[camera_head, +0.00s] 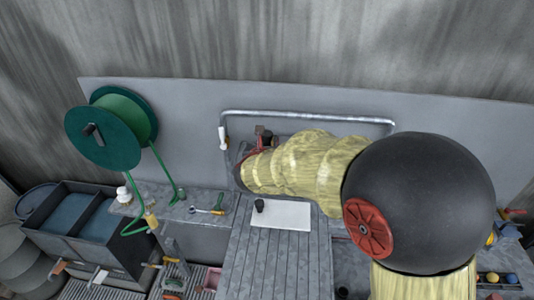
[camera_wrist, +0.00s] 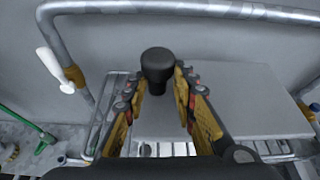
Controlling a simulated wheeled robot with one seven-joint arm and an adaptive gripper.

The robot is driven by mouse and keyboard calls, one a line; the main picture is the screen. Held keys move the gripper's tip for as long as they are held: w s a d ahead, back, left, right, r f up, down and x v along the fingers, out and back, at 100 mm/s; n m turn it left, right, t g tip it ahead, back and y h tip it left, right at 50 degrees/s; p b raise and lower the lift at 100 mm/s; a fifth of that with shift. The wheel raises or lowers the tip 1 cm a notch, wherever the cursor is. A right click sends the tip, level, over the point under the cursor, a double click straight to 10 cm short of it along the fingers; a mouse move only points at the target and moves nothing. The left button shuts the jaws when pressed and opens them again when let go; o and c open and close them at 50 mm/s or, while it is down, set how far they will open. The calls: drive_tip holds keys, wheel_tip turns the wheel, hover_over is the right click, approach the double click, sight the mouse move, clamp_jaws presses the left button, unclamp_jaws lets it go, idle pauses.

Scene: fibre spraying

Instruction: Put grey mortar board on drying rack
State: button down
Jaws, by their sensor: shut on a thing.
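The grey mortar board (camera_wrist: 225,95) is a flat grey plate with a black knob (camera_wrist: 158,62) as its handle. My gripper (camera_wrist: 158,72) has its yellow fingers shut on this knob in the wrist view. The board lies over the wires of the drying rack (camera_wrist: 95,130), within its bent metal pipe. I cannot tell whether board and rack touch. In the head view the rack's pipe (camera_head: 310,115) stands against the grey wall panel, and my yellow-sleeved arm hides most of the rack and the held board.
A white board (camera_head: 285,214) with a black knob lies on the slatted table (camera_head: 275,265). A green reel (camera_head: 103,130) and a dark tank (camera_head: 80,222) stand at left. Small tools (camera_head: 207,210) lie on the grey ledge. A white-handled item (camera_wrist: 55,70) is beside the rack's pipe.

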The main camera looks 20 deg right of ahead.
drive_tip(key=f, duration=0.1)
drive_tip(key=w+f, duration=0.1)
drive_tip(key=f, duration=0.1)
drive_tip(key=shift+d, duration=0.1)
drive_tip(key=shift+f, duration=0.5)
drive_tip(key=shift+b, duration=0.3)
drive_tip(key=shift+f, duration=0.15)
drive_tip(key=c, duration=1.4)
unclamp_jaws()
